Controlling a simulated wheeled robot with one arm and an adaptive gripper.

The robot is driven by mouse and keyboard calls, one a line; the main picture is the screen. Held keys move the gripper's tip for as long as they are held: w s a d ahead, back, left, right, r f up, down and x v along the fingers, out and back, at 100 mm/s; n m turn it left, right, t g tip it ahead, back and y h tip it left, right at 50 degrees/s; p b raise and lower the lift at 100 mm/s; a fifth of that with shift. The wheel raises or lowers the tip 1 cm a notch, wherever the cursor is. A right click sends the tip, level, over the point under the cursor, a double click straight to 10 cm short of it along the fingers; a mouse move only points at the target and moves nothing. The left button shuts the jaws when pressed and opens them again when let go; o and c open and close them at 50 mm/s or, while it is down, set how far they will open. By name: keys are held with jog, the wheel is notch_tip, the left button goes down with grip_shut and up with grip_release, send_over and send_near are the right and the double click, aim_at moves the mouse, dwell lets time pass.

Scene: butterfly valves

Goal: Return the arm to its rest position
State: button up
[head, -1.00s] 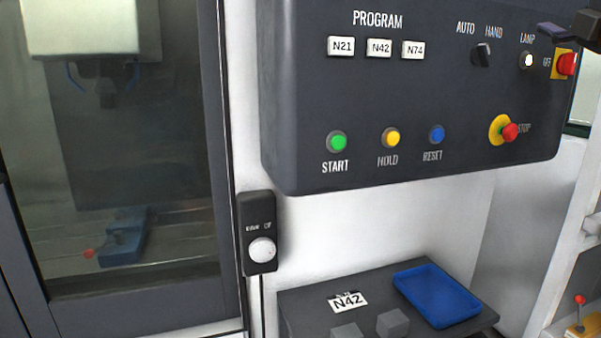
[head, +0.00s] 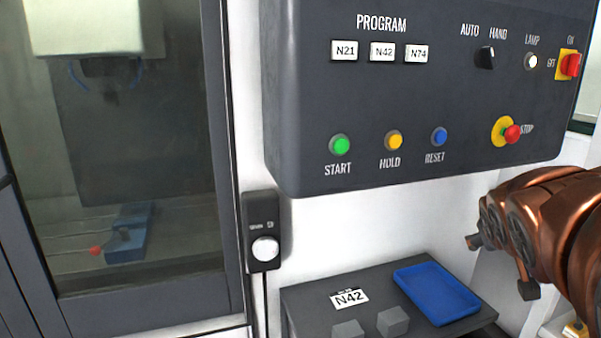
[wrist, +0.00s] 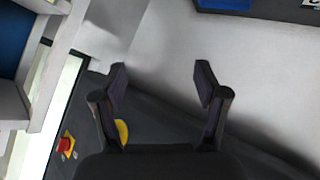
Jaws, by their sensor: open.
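My copper-coloured arm (head: 560,220) reaches in from the right edge of the head view, below the control panel's right end. My gripper (head: 500,267) is at its end, in front of the pale wall and right of the blue tray. In the wrist view my gripper (wrist: 160,77) has its two dark fingers spread apart, with nothing between them. The fingers touch nothing that I can see.
The dark control panel (head: 400,100) with buttons and switches hangs above. Below it a grey shelf (head: 310,300) bears a blue tray (head: 437,293), an N42 card (head: 349,298) and grey blocks. A glazed machine door (head: 120,150) stands at left.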

jog(key=s+a+f+g+y, duration=0.3)
jog(key=s+a+f+g, duration=0.2)
jog(key=s+a+f, duration=0.4)
jog(key=s+a+f+n+g+y+p, duration=0.1)
jog(key=s+a+f+g+y, duration=0.2)
jog(key=s+a+f, duration=0.7)
jog(key=s+a+g, duration=0.2)
jog(key=s+a, duration=0.1)
jog(key=s, duration=0.3)
jog(key=shift+s+a+f, duration=0.15)
jog(key=shift+s+f, duration=0.05)
jog(key=shift+s, duration=0.15)
